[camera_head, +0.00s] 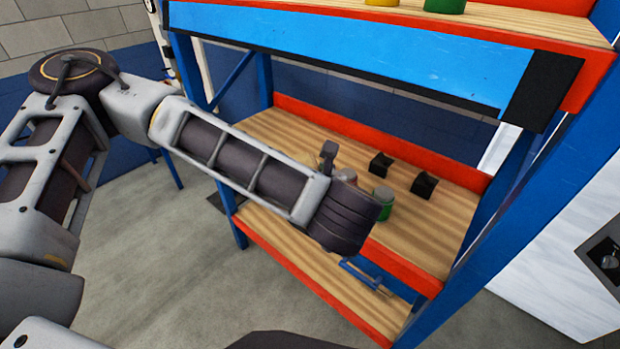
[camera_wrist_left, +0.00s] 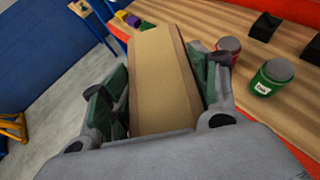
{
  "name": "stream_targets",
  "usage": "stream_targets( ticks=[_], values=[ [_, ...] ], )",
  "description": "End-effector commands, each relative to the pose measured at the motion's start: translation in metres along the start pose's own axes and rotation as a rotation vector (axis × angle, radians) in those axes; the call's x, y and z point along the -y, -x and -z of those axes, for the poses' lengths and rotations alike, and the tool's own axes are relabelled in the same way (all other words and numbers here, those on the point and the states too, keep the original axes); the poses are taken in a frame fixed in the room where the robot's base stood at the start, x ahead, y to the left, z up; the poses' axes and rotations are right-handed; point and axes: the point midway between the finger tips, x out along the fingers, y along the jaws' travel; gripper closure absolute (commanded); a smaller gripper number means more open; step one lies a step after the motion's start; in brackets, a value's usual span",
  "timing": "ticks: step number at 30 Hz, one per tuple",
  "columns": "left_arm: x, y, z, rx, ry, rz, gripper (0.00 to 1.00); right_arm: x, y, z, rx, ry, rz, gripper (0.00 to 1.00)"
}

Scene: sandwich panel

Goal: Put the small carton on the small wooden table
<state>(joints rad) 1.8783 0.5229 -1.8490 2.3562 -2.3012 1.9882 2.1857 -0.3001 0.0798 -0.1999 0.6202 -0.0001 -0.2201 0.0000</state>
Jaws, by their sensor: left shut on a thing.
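The small carton (camera_wrist_left: 160,80) is a tan-brown box in the left wrist view. My left gripper (camera_wrist_left: 165,88) is shut on it, with a green-padded finger on each side. The carton appears to be held close to or over the wooden shelf (camera_head: 290,133) of the blue and red rack. My right gripper is not in view.
A green can (camera_wrist_left: 271,77) and a red can (camera_wrist_left: 229,48) stand on the shelf close to the right finger. Two black holders (camera_head: 424,185) sit behind them. A lower shelf (camera_head: 290,270) and blue posts surround the space. Grey floor (camera_head: 150,235) is clear at the left.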

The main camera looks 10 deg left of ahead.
Motion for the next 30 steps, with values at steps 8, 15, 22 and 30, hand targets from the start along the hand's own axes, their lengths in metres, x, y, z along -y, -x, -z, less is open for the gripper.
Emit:
stream_targets(
  ticks=[8, 15, 22, 30],
  values=[
    [-0.0041, 0.0018, -0.0039, 0.005, 0.012, -0.020, 0.71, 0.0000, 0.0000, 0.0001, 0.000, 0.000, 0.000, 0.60],
    [-0.0047, 0.0019, -0.0040, 0.004, 0.014, -0.023, 0.71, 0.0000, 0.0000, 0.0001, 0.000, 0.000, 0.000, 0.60],
    [-0.0043, 0.0018, -0.0040, 0.004, 0.014, -0.023, 0.71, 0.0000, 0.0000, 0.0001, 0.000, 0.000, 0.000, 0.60],
    [0.0031, 0.0002, -0.0048, 0.004, 0.023, -0.041, 0.71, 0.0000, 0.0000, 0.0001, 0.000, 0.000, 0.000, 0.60]
  ],
)
